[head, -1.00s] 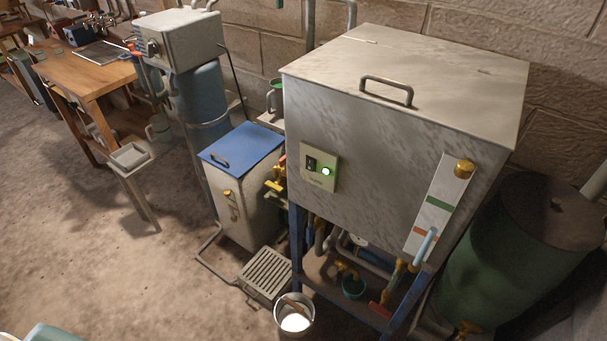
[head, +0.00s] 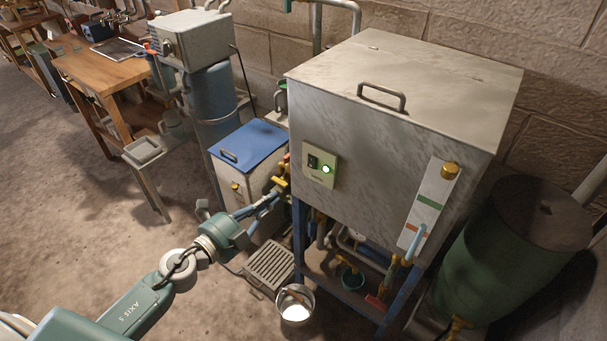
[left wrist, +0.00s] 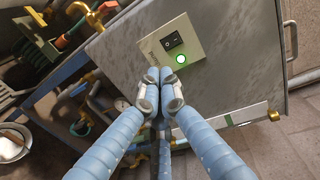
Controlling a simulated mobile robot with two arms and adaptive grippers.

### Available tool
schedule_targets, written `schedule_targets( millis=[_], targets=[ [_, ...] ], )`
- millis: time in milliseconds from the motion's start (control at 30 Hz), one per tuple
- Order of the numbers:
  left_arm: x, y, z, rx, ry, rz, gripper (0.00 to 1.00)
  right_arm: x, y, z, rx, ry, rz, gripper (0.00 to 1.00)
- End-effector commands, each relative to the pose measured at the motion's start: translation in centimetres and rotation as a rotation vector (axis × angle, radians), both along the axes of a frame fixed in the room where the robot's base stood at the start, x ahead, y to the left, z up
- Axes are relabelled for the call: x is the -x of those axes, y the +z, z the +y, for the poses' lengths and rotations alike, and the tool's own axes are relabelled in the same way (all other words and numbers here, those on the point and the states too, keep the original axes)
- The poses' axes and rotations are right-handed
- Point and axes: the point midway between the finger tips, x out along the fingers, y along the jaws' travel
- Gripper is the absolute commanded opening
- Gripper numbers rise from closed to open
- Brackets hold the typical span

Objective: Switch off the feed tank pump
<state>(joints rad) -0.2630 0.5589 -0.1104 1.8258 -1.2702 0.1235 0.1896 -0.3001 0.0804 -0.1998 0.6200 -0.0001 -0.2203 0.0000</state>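The feed tank (head: 395,135) is a large grey metal box with a lid on a blue stand. On its front is a pale switch plate (head: 321,178) with a black rocker switch (head: 313,162) and a lit green lamp (head: 327,169). In the left wrist view the rocker (left wrist: 172,40) and the glowing lamp (left wrist: 180,58) lie just beyond my fingertips. My left gripper (head: 279,192) is in front of the tank, left of and below the plate. Its light-blue fingers come together at the tips (left wrist: 160,76), with nothing visible between them. My right gripper is not in view.
A small blue-lidded tank (head: 250,142) stands left of the feed tank, with brass valves between them. A metal bucket (head: 295,306) and a floor grate (head: 270,265) are below. A green barrel (head: 510,250) stands at the right.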

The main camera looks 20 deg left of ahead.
Motion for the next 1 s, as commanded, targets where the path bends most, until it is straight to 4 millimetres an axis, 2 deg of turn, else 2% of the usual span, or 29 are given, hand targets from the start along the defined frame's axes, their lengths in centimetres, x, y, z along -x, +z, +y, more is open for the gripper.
schedule_targets(
  millis=[300,467,667,1000],
  targets=[
    [-0.1,0.0,0.0,-0.001,0.000,-0.001,0.00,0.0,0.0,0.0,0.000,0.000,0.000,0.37],
    [-1.3,0.1,-0.4,0.001,0.002,-0.003,0.00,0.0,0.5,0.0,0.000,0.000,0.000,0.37],
    [-5.0,-0.3,-1.8,0.002,0.002,-0.004,0.00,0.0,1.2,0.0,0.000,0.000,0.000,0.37],
    [-11.1,-1.4,-4.0,0.004,0.001,-0.002,0.00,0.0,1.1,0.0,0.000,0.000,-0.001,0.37]
  ],
)
